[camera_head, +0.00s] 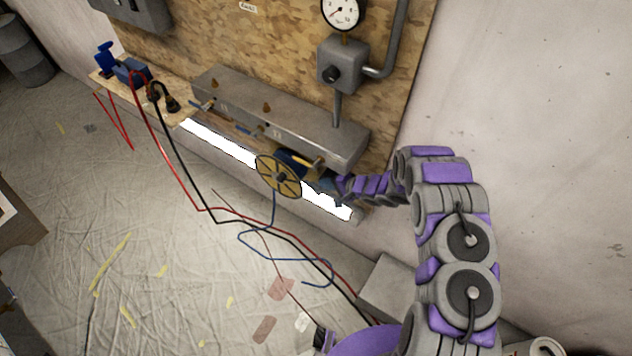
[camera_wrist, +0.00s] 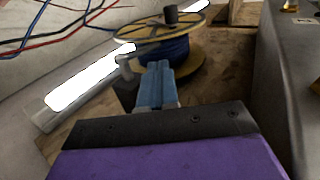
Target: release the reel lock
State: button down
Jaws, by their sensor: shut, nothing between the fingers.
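The reel (camera_head: 278,176) has a round yellow spoked flange and blue cable wound behind it. It is mounted low on the wooden board, beside the long grey box. In the wrist view the reel (camera_wrist: 165,33) lies just beyond my fingertips, with a dark knob (camera_wrist: 171,14) at its hub. My gripper (camera_head: 326,185) is just right of the reel; its blue fingers (camera_wrist: 158,68) are shut and empty. A small grey post-like piece (camera_wrist: 125,68) stands left of the fingertips, near the reel's rim. I cannot tell whether it is the reel lock, or whether the fingers touch it.
A long grey box (camera_head: 280,115) with small valves runs along the board (camera_head: 270,50). A bright white strip (camera_head: 220,142) lies below it. Red and black hoses and a loose blue cable (camera_head: 255,257) trail over the sheeted floor. A gauge (camera_head: 342,12) hangs above.

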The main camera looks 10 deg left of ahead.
jog(key=v, duration=1)
jog(key=shift+p, duration=0.45)
jog(key=shift+d, duration=0.2)
jog(key=shift+f, duration=0.1)
